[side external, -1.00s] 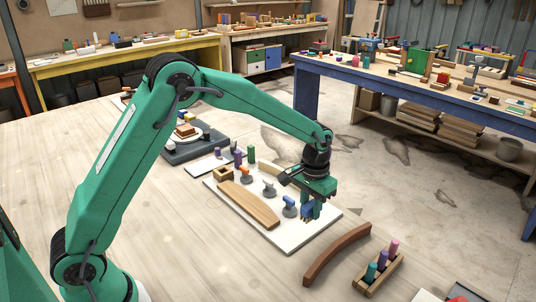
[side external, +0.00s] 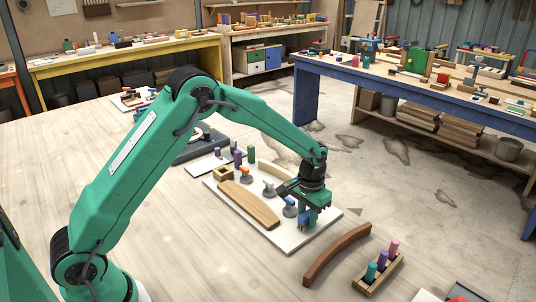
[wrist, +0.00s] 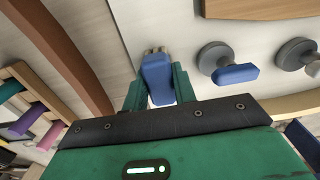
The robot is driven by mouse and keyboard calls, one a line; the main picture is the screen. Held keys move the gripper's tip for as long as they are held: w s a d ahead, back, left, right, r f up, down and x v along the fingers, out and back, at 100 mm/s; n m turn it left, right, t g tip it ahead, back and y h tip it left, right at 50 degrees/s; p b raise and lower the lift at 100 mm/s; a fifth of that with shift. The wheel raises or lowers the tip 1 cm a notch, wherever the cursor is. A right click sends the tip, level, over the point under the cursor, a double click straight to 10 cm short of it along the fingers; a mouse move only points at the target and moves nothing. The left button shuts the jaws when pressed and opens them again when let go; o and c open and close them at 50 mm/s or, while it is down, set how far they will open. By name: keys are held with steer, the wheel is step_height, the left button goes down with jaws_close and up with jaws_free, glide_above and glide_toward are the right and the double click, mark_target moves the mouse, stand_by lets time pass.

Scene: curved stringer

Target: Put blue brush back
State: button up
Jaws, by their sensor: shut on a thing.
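The blue brush (wrist: 157,78) is between the two green fingers of my gripper (wrist: 158,88) in the wrist view, with its pale bristles pointing away from the palm. My gripper is shut on it. In the side view my gripper (side external: 307,222) is low over the near right part of the white board (side external: 290,245), and the blue brush (side external: 308,216) is partly hidden by the fingers. I cannot tell whether the brush touches the board.
A blue-handled piece on a grey round base (side external: 289,208) stands close left of my gripper. A pale curved plank (side external: 248,205) lies on the board. A brown curved strip (side external: 337,253) and a wooden rack of coloured pegs (side external: 378,275) are to the right.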

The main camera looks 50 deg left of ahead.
mark_target(308, 213)
steer(key=shift+f, duration=0.1)
steer(key=o, duration=0.9)
steer(key=shift+o, duration=0.2)
step_height(308, 213, up, 12)
stand_by(0.4)
stand_by(0.5)
